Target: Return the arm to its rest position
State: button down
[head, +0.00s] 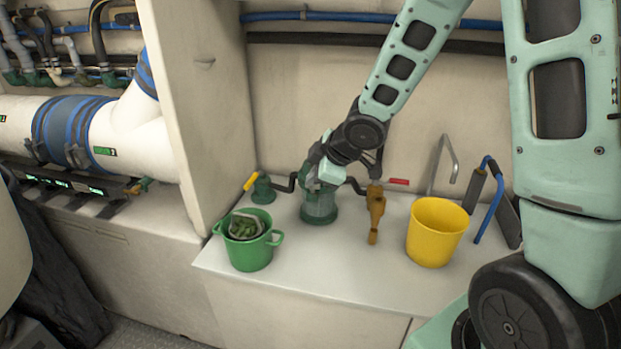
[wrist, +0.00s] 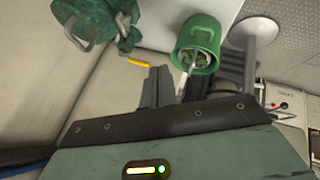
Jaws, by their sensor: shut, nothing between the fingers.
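My arm (head: 412,62) reaches down from the upper right in the head view. Its wrist end is over the white counter (head: 300,268), in front of a green strainer housing (head: 319,212) that it partly covers. My gripper (wrist: 158,74) shows in the wrist view with its dark fingers together and nothing between them. In the head view the fingertips are hard to make out. From the head view I cannot tell whether the gripper touches the housing.
A green bucket (head: 250,257) holding a dark green-filled basket (head: 244,226) stands left; a yellow bucket (head: 435,232) stands right. A yellow-handled valve (head: 262,189), brown fitting (head: 376,208), bent grey pipe (head: 441,158) and blue-handled tool (head: 489,205) surround the arm. A partition (head: 190,90) rises left.

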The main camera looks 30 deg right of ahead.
jog(key=s+a+r+m+g, duration=0.1)
jog(key=s+a+g, duration=0.1)
jog(key=s+a, duration=0.4)
jog(key=s+a+r+m+g, duration=0.1)
jog(key=s+a, duration=0.5)
jog(key=s, duration=0.6)
jog(key=s+a+r+m+g+h+p, duration=0.1)
jog(key=s+a+r+m+g, duration=0.1)
jog(key=s+a, duration=0.4)
jog(key=s+r+g, duration=0.1)
jog(key=s+g, duration=0.1)
jog(key=s, duration=0.2)
jog(key=shift+a, duration=0.35)
